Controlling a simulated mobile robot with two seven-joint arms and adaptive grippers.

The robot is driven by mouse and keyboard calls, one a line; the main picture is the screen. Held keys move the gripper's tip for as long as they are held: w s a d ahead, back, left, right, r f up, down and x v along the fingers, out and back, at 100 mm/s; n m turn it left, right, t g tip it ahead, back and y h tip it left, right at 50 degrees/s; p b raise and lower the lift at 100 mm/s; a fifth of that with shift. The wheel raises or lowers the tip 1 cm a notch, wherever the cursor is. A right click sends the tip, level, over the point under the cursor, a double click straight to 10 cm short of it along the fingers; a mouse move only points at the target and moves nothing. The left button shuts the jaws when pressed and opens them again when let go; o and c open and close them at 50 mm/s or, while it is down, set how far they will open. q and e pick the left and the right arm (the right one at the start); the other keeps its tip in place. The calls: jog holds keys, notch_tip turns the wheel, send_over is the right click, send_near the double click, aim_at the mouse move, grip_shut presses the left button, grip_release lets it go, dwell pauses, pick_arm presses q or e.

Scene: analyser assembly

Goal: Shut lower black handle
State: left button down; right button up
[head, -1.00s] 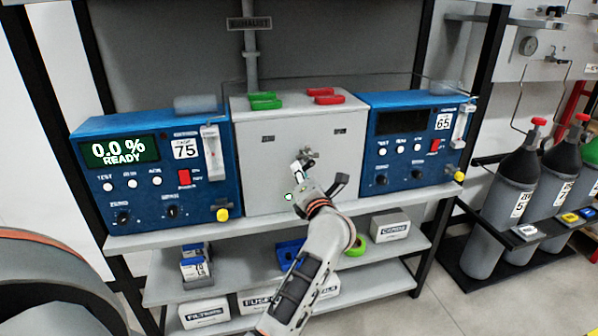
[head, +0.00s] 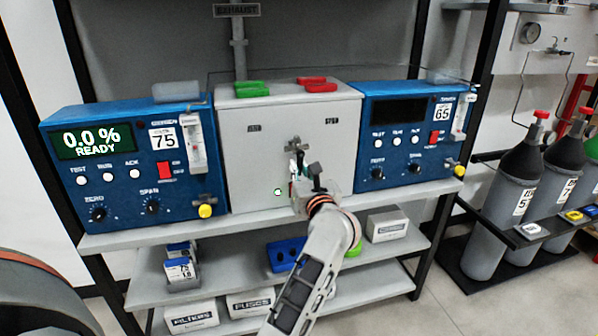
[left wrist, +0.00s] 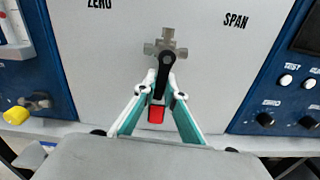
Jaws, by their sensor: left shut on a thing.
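A black handle (left wrist: 164,72) hangs down, tilted slightly, from a grey metal valve fitting (left wrist: 166,44) on the front of the grey box. The fitting also shows in the head view (head: 294,146), where my arm partly hides the handle. My left gripper (left wrist: 157,90) has its white and teal fingers on both sides of the handle's lower part and is shut on it. In the head view my left gripper (head: 298,172) is in front of the box, just below the fitting. A red piece (left wrist: 156,114) shows between the fingers. My right gripper is not in view.
Blue analysers stand left (head: 130,165) and right (head: 412,135) of the grey box (head: 250,140); the left display reads 0.0 % READY. Green (head: 251,89) and red (head: 317,84) handles lie on its top. Gas cylinders (head: 500,215) stand at right.

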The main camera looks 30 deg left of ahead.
aim_at(301, 151)
pick_arm(q)
jog(key=shift+w+d+f+n, duration=0.15)
jog(key=shift+n, duration=0.35)
jog(key=c, duration=2.1)
grip_release()
jog(key=shift+r, duration=0.2)
jog(key=shift+r, duration=0.25)
notch_tip(301, 151, up, 9)
jog(key=shift+r, duration=0.15)
